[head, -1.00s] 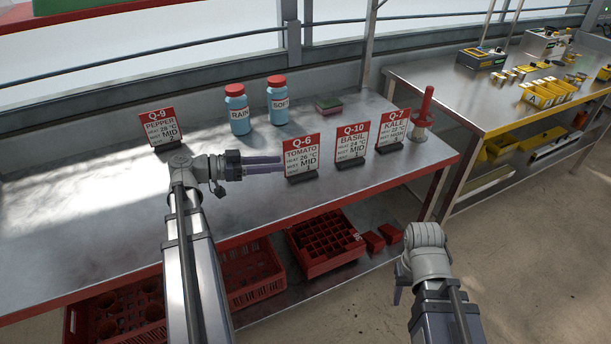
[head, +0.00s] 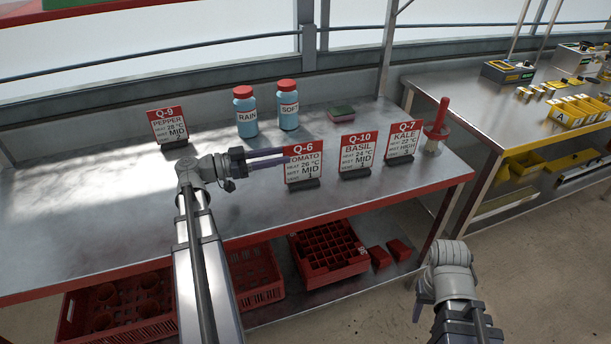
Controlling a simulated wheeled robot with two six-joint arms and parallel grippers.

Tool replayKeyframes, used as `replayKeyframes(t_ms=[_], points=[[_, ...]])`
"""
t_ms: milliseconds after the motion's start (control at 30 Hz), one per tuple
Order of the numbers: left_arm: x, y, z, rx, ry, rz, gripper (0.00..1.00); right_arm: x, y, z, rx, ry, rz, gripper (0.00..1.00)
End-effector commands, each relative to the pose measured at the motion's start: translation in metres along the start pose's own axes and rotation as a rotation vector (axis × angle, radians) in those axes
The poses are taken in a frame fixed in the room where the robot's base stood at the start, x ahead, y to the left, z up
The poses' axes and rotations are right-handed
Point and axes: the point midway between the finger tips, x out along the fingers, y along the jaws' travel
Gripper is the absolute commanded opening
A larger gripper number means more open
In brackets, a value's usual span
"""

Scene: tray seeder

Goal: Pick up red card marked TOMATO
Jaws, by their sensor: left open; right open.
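The red-topped TOMATO card (head: 303,168), headed Q-6, stands upright in a dark base on the metal bench. My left gripper (head: 288,156) is open, its fingers pointing right at the card's left edge.
The BASIL card (head: 358,156) and KALE card (head: 404,142) stand to the right, the PEPPER card (head: 170,127) to the left. RAIN (head: 246,116) and SOFT (head: 289,109) bottles stand behind. The bench's left part is bare. Red crates (head: 330,254) sit on the shelf below.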

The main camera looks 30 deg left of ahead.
Motion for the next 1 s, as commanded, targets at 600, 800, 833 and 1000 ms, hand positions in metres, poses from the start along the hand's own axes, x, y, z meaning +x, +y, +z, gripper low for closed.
replayKeyframes(t_ms=[600, 800, 833, 1000], points=[[0.062, -0.008, -0.002, -0.001, 0.000, 0.002, 0.41, -0.002, 0.000, 0.000, 0.000, 0.000, 0.000, 0.50], [0.073, -0.008, -0.002, -0.001, -0.001, 0.001, 0.41, -0.002, 0.000, 0.000, 0.000, 0.000, 0.000, 0.50], [0.073, -0.008, -0.002, -0.001, -0.001, 0.000, 0.41, -0.002, 0.000, 0.000, 0.000, 0.000, 0.000, 0.50], [0.073, -0.008, -0.002, -0.001, -0.001, 0.000, 0.40, -0.002, 0.000, 0.000, 0.000, 0.000, 0.000, 0.50]])
